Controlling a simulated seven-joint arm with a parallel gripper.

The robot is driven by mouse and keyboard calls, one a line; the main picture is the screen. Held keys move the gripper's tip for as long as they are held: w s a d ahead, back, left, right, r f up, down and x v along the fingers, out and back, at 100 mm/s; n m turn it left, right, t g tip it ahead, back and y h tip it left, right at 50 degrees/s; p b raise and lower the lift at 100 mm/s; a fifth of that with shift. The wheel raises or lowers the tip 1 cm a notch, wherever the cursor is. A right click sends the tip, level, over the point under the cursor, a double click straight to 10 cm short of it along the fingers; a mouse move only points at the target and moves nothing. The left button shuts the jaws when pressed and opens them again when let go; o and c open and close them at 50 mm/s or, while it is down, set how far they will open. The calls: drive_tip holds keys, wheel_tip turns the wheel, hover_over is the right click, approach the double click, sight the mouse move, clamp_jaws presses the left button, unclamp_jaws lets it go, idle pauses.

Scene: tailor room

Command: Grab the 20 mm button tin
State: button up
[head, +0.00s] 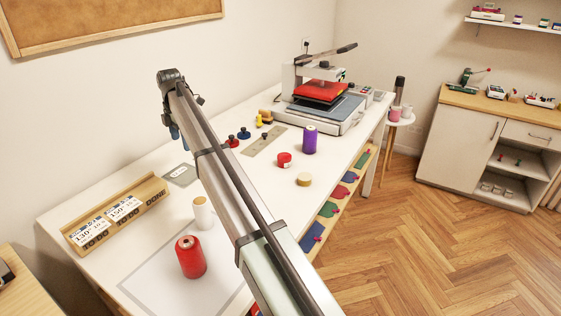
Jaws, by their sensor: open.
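No tin in the head view carries a size label that I can read, so I cannot tell which thing is the 20 mm button tin. A small round red container (284,160) with a pale mark stands on the white table, right of my arm. A low round tan piece (304,180) lies just in front of it. My gripper (174,132) is at the far end of my arm, above the left back part of the table. It is open, mostly hidden behind the arm, and apart from both pieces.
A purple spool (310,140) stands beside the red container. A heat press (318,98) fills the table's far end. A red spool (191,256) and a white spool (203,212) stand near. A wooden sign rack (157,190) is at left. My arm crosses the table's middle.

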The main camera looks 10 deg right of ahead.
drive_tip(key=w+d+m, duration=0.3)
drive_tip(key=d, duration=2)
drive_tip(key=m, duration=0.7)
hover_over(284, 155)
wheel_tip(284, 155, down, 8)
drive_tip(key=shift+s+d+f, duration=0.1)
drive_tip(key=shift+d+f, duration=0.05)
drive_tip(key=shift+f, duration=0.1)
drive_tip(key=shift+s+f, duration=0.1)
drive_tip(key=shift+f, duration=2.5)
drive_tip(key=c, duration=1.2)
drive_tip(key=shift+r, duration=0.15)
